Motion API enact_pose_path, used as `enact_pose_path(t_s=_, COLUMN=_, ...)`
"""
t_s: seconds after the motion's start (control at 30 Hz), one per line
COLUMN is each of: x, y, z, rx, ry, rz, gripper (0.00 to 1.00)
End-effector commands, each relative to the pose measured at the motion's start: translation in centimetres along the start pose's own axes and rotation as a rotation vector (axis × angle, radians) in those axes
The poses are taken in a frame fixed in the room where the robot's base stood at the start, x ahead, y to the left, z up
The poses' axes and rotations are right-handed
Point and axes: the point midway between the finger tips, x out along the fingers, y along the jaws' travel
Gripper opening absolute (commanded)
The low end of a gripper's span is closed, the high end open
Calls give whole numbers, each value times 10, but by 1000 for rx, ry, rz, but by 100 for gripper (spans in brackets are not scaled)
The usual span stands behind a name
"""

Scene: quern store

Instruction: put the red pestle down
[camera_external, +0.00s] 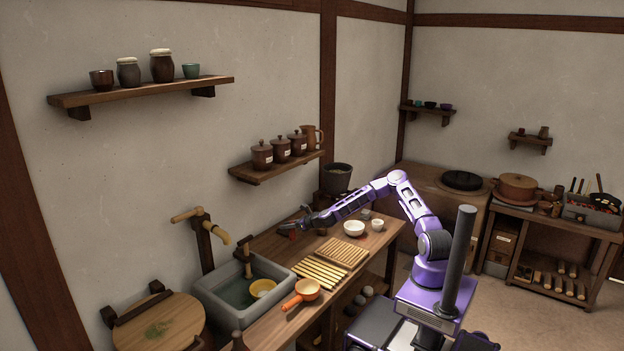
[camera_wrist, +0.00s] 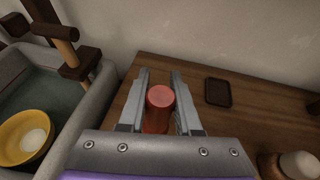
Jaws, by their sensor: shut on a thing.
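The red pestle (camera_wrist: 160,98) is between the two fingers of my gripper (camera_wrist: 159,90) in the wrist view, with its round end facing the camera. My gripper is shut on it. I cannot tell whether the pestle's lower end touches the counter. A small dark rectangular tray (camera_wrist: 218,92) lies to the right of the pestle in the wrist view.
A stone sink (camera_external: 228,309) with a yellow bowl (camera_external: 262,288) is left of the gripper. Bare wood surrounds the dark tray.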

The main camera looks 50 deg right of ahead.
Motion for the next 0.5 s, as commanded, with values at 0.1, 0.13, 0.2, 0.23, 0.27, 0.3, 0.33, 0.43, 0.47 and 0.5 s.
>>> enact_pose_path(t_s=0.1, x=3, y=11, z=3, rx=-14, ry=0, rz=36, gripper=0)
enact_pose_path(t_s=0.13, x=4, y=12, z=1, rx=-16, ry=1, rz=41, gripper=0)
enact_pose_path(t_s=0.2, x=8, y=14, z=-9, rx=-18, ry=3, rz=47, gripper=0)
enact_pose_path(t_s=0.23, x=10, y=14, z=-14, rx=-18, ry=4, rz=48, gripper=0)
enact_pose_path(t_s=0.27, x=12, y=14, z=-20, rx=-18, ry=4, rz=48, gripper=0)
enact_pose_path(t_s=0.3, x=15, y=14, z=-27, rx=-18, ry=4, rz=48, gripper=0)
enact_pose_path(t_s=0.33, x=17, y=14, z=-32, rx=-19, ry=4, rz=47, gripper=0)
enact_pose_path(t_s=0.43, x=22, y=14, z=-44, rx=-19, ry=2, rz=47, gripper=0)
enact_pose_path(t_s=0.47, x=23, y=14, z=-46, rx=-19, ry=2, rz=47, gripper=0)
enact_pose_path(t_s=0.5, x=24, y=14, z=-48, rx=-19, ry=1, rz=46, gripper=0)
